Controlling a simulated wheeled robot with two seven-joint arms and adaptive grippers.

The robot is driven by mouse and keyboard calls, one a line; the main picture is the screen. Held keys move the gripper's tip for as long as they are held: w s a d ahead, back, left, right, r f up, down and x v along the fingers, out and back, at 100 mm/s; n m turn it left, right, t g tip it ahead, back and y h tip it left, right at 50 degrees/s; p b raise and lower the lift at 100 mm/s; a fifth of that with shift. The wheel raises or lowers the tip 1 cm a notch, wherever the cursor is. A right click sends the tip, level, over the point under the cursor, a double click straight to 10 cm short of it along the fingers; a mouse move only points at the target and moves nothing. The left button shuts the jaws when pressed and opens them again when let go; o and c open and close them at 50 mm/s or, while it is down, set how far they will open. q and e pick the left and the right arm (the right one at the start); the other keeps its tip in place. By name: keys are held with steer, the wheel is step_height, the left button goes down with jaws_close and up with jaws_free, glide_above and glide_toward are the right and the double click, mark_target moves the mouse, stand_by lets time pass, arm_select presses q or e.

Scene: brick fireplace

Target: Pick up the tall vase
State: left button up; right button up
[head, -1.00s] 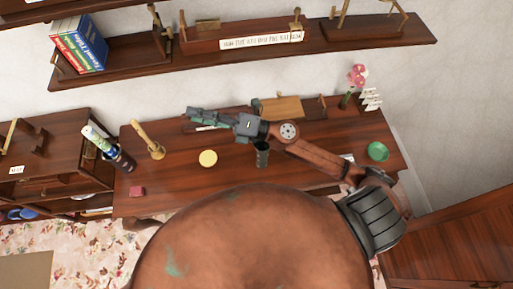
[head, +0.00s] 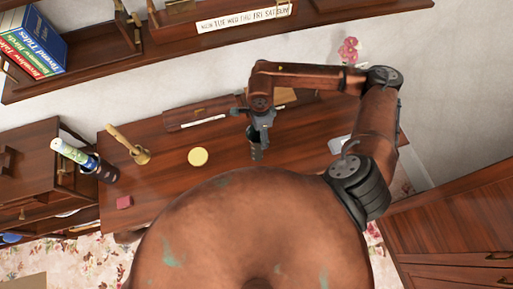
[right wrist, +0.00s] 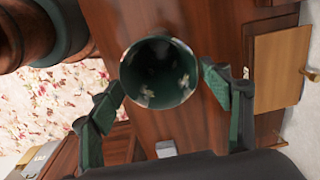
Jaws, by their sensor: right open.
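The tall vase (head: 256,152) is a dark green cylinder standing upright on the wooden desk (head: 180,165). In the right wrist view, I look down into the open round mouth of the vase (right wrist: 158,75), with pale flower marks on it. My right gripper (head: 260,132) points down right over the vase in the head view and hides part of it. In the right wrist view, its two fingers (right wrist: 163,85) are spread apart on either side of the vase's rim. I cannot tell whether they touch it. My left gripper is not in view.
A yellow disc (head: 198,156), a brass object (head: 132,146) and a small red box (head: 124,202) are on the desk left of the vase. A dark holder with rolled items (head: 90,160) stands further left. A wall shelf (head: 200,52) runs behind.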

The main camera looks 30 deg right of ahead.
mark_target(254, 136)
step_height(254, 136, down, 8)
steer(key=a+p, duration=0.1)
steer(key=p, duration=0.1)
steer(key=shift+w+f, duration=0.15)
steer(key=c, duration=1.4)
